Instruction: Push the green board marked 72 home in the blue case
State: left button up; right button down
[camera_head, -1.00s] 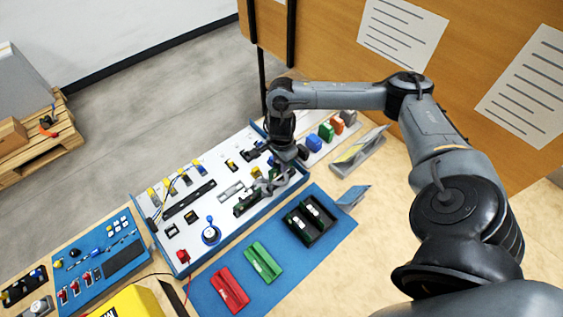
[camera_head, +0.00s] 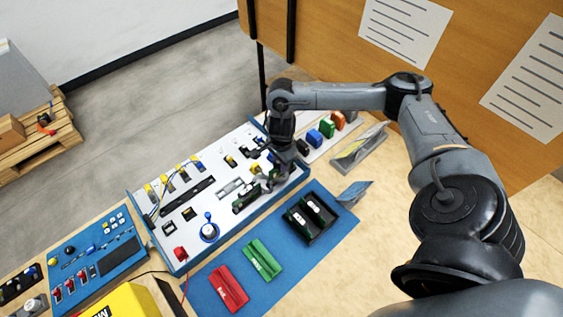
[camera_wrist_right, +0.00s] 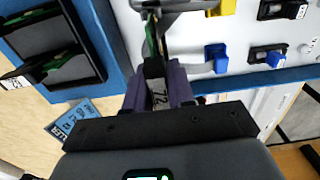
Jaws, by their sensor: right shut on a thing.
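The blue case (camera_head: 235,229) is a shallow box with blue walls and a white floor full of parts. My right gripper (camera_head: 263,184) is over its right part, near the front wall. In the right wrist view, my right gripper (camera_wrist_right: 158,92) is shut on the green board (camera_wrist_right: 150,45). The board's dark end with a white label reading 72 (camera_wrist_right: 159,95) shows between the fingers. Its far end points at a grey holder (camera_wrist_right: 165,5) on the white floor. How deep the board sits there is hidden. My left gripper is out of view.
A blue mat (camera_head: 222,262) in front carries a red holder (camera_head: 229,287), a green holder (camera_head: 262,259) and a black twin rack (camera_head: 311,218). Coloured blocks (camera_head: 327,127) stand behind on the right. Yellow and blue fittings (camera_wrist_right: 216,58) sit close beside the gripper.

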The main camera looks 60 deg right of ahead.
jog(key=shift+f+b, duration=0.6)
jog(key=shift+f, duration=0.2)
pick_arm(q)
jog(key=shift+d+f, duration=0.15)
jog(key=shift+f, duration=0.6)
pick_arm(e)
jog(key=shift+f, duration=0.15)
pick_arm(q)
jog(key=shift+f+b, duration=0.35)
jog(key=shift+b, duration=0.15)
pick_arm(e)
jog(key=shift+f, duration=0.45)
jog(key=shift+r, duration=0.1)
jog(key=c, duration=0.9)
grip_release()
jog(key=shift+o, duration=0.6)
